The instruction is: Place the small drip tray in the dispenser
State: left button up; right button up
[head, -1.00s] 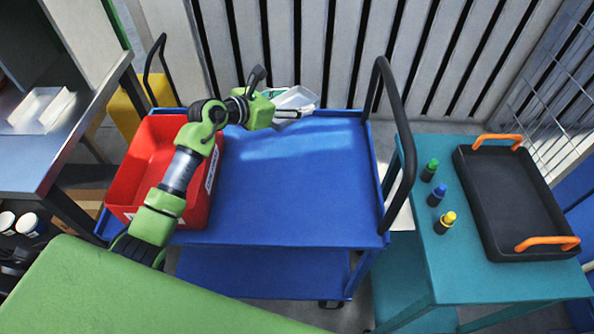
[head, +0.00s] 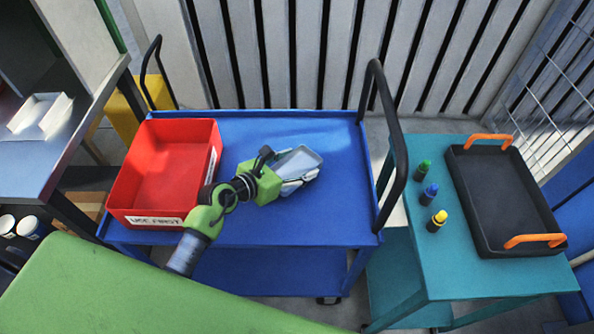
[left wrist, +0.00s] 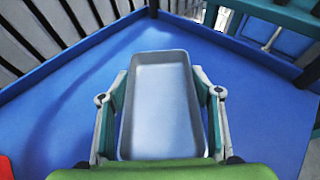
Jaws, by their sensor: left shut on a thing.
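The small grey drip tray (head: 298,160) is held by my left gripper (head: 292,175) over the blue cart's top. In the left wrist view the shallow rectangular tray (left wrist: 160,105) sits between the two fingers of the gripper (left wrist: 160,88), which are shut on its long sides. The tray looks empty. Whether it touches the cart's surface I cannot tell. No dispenser can be clearly made out; a white, low-sided tray-like part (head: 40,116) rests on the steel bench at the left. My right gripper is out of view.
A red bin (head: 165,170) labelled "USE FIRST" stands on the left of the blue cart (head: 330,215). The cart's right side is clear, bounded by a black handle (head: 388,150). A teal cart (head: 450,275) holds a black tray with orange handles (head: 500,195) and three small bottles (head: 430,193).

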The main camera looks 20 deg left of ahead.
aim_at(292, 175)
pick_arm(q)
jog(key=shift+f, duration=1.55)
jog(key=shift+f+b, duration=0.15)
jog(key=shift+b, duration=0.2)
jog(key=o, duration=1.2)
